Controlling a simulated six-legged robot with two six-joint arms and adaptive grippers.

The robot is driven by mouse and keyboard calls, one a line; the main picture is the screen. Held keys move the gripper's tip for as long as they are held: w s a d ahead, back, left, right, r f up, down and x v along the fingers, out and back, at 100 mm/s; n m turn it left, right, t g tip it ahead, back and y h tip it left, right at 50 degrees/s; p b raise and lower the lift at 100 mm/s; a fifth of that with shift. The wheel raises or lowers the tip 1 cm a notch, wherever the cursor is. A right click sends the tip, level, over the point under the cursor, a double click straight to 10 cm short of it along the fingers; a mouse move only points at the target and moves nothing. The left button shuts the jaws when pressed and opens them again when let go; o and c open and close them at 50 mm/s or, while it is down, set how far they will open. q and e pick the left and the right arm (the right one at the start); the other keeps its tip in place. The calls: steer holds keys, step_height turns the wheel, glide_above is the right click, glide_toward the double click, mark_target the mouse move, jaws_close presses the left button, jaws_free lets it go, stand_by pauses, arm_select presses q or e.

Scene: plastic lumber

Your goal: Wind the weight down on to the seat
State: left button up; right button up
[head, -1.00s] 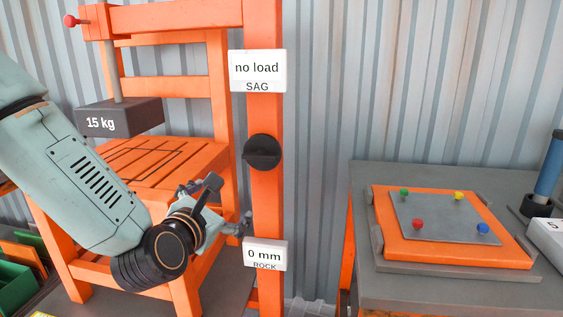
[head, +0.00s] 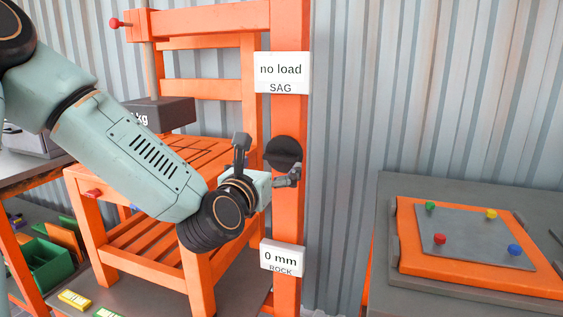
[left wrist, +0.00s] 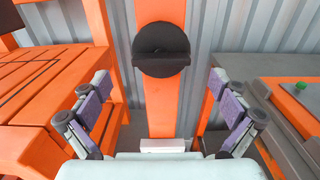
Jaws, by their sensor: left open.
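The dark weight (head: 160,114) hangs on a rod above the slatted orange seat (head: 185,158). A gap shows between weight and seat; its label is partly hidden by my left arm. A round black knob (head: 284,153) with a raised bar sits on the orange post (head: 290,205); it also shows in the left wrist view (left wrist: 160,50). My left gripper (head: 289,178) is close to the knob, just below it in the head view. In the left wrist view the gripper (left wrist: 160,105) is open and empty, its fingers spread wide, with the knob beyond them. My right gripper is out of view.
A sign reading "no load SAG" (head: 281,73) is above the knob, and one reading "0 mm ROCK" (head: 282,258) is below. A grey bench (head: 385,290) with an orange board (head: 405,245) and coloured pegs stands right. A green bin (head: 50,268) is at lower left.

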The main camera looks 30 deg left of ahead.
mark_target(279, 158)
arm_select(q)
steer(key=x, duration=0.3)
steer(key=shift+w+f, duration=0.1)
steer(key=shift+w, duration=0.3)
steer(key=shift+w+a+b, duration=0.3)
steer(key=shift+w+a, duration=0.05)
steer(key=shift+w+d, duration=0.1)
steer(key=shift+d, duration=0.25)
steer(key=shift+a, duration=0.2)
steer(key=shift+c, duration=1.2)
steer(key=shift+d, duration=0.1)
steer(key=c, duration=0.9)
